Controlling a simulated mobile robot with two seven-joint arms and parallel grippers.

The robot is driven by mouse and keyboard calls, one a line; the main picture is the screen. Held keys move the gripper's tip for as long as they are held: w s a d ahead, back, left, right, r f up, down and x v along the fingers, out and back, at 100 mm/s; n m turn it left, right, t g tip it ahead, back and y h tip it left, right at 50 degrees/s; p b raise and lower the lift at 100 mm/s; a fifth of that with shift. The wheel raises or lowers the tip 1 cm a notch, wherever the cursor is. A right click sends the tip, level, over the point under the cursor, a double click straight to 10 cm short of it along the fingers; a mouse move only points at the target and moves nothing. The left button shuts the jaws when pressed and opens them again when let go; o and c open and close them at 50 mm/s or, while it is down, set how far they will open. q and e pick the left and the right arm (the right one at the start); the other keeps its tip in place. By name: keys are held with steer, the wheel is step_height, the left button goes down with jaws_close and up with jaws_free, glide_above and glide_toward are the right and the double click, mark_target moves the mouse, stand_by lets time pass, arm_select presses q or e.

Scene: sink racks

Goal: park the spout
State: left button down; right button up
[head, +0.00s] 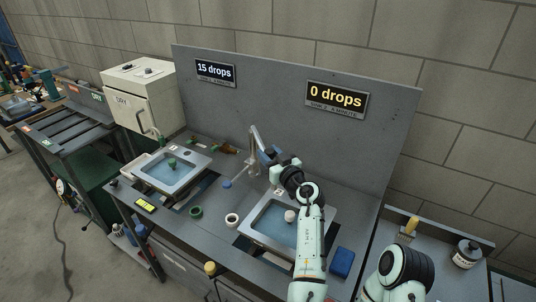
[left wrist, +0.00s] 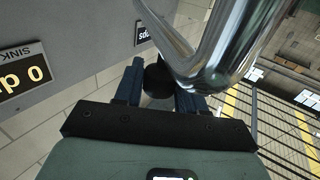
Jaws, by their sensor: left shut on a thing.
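The metal spout (head: 254,140) rises at the back of the bench between the two sinks. A lower pale tube (head: 241,174) runs down from it to a blue end over the bench between the sinks. My left gripper (head: 268,157) reaches in over the right sink (head: 265,241) to the spout. In the left wrist view, the blue fingers (left wrist: 159,92) close around a dark round part (left wrist: 157,80), with the chrome tube (left wrist: 228,58) large and close in front. The exact grip is partly hidden. My right arm shows at lower right; its gripper is out of view.
The left sink (head: 200,166) holds a green item. A white round item (head: 290,215) is in the right sink. A green ring (head: 195,212) and a white ring (head: 231,219) lie between them. A blue block (head: 342,262) sits at right. A grey panel (head: 290,85) stands behind.

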arm_select(q)
steer(key=shift+a+f, duration=0.1)
steer(key=shift+f, duration=0.1)
steer(key=c, duration=0.8)
jaws_free()
steer(key=shift+w, duration=0.1)
steer(key=shift+o, duration=0.2)
arm_select(e)
steer(key=shift+f, duration=0.1)
arm_select(q)
steer(key=v, duration=0.1)
steer(key=b+v, duration=0.1)
steer(key=v, duration=0.1)
steer(key=b+v, duration=0.1)
steer(key=v, duration=0.1)
steer(key=shift+f, duration=0.35)
steer(key=b+v, duration=0.3)
steer(key=v, duration=0.5)
steer(key=shift+r, duration=0.45)
arm_select(e)
steer(key=s+f, duration=0.6)
steer(key=shift+s+f+g, duration=0.2)
steer(key=shift+f+g, duration=0.2)
